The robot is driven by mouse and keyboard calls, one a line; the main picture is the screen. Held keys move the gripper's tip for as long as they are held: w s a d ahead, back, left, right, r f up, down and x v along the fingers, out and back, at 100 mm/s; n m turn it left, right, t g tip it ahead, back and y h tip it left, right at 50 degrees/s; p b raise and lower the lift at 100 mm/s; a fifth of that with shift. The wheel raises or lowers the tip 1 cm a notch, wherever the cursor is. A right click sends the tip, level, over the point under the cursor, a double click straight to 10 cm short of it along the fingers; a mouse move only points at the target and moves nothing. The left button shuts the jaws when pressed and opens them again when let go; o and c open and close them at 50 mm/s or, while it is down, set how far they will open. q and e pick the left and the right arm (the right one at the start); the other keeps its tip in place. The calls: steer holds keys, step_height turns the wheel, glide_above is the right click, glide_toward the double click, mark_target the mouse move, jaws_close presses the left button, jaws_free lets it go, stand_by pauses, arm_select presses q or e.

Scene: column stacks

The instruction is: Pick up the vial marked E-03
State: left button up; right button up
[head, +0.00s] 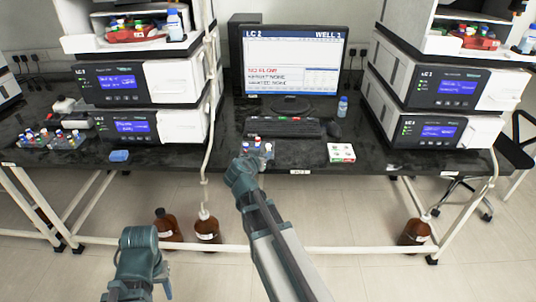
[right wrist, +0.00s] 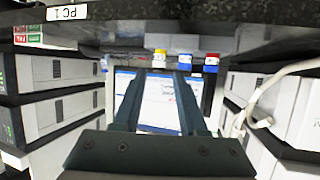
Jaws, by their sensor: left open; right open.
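I cannot read the mark E-03 on any vial. Small vials with coloured parts (head: 267,147) stand at the bench's front edge, just beyond my right gripper (head: 256,155). In the right wrist view, which is upside down, a yellow one (right wrist: 160,56) and two blue ones (right wrist: 184,60) (right wrist: 211,61) show beyond the fingertips of my right gripper (right wrist: 160,74). Its fingers are apart with nothing between them. More small vials with coloured caps (head: 50,139) stand in a rack on the left of the bench. My left gripper (head: 138,292) is low in front of the bench, open, partly cut off.
A monitor (head: 295,62) reading "LC 2 WELL 3" stands behind a keyboard (head: 285,127). Instrument stacks (head: 115,83) (head: 445,87) flank the middle. Brown bottles (head: 207,229) (head: 415,232) stand on the floor.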

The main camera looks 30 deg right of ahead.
mark_target(268, 147)
steer(key=shift+w+d+f, duration=0.25)
steer(key=shift+w+d, duration=0.2)
steer(key=shift+d, duration=0.05)
steer(key=b+x, duration=0.2)
steer(key=x, duration=0.3)
steer(key=shift+w+d, duration=0.1)
steer(key=shift+w, duration=0.05)
steer(key=shift+r, duration=0.15)
jaws_close()
